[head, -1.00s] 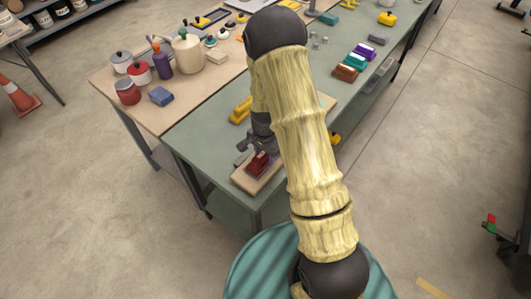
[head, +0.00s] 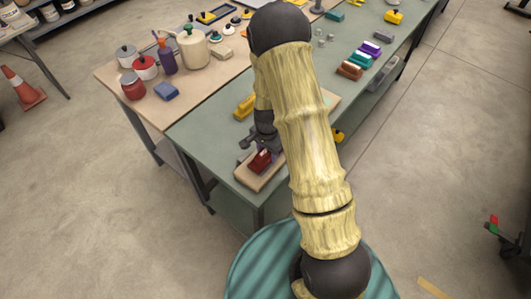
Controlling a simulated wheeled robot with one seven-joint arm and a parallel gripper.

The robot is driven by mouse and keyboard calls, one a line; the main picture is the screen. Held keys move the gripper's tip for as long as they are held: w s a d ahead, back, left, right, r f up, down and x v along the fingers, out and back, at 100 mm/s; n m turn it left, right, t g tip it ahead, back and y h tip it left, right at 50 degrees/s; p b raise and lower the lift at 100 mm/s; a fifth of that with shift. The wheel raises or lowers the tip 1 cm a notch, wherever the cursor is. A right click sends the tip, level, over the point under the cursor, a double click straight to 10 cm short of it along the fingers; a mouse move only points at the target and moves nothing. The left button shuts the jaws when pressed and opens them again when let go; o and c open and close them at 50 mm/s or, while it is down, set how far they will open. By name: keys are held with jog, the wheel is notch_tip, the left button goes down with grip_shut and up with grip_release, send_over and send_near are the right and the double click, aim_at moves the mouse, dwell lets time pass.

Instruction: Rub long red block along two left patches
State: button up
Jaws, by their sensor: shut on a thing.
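My gripper (head: 256,148) is at the near left end of a light wooden board (head: 250,183) on the green table. It is shut on a red block (head: 261,161), which sits low over the board; I cannot tell whether it touches. My arm hides the middle of the board, and its far end (head: 329,97) shows on the arm's other side. No patch on the board can be made out clearly near the block.
A yellow block (head: 244,107) lies on the green table (head: 205,137) left of my arm. Several coloured blocks (head: 360,59) stand farther right.

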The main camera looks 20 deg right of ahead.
jog(key=shift+w+d, duration=0.2)
jog(key=shift+d, duration=0.1)
jog(key=shift+r, duration=0.1)
notch_tip(320, 180, up, 7)
jog(key=p, duration=0.5)
dwell(0.7)
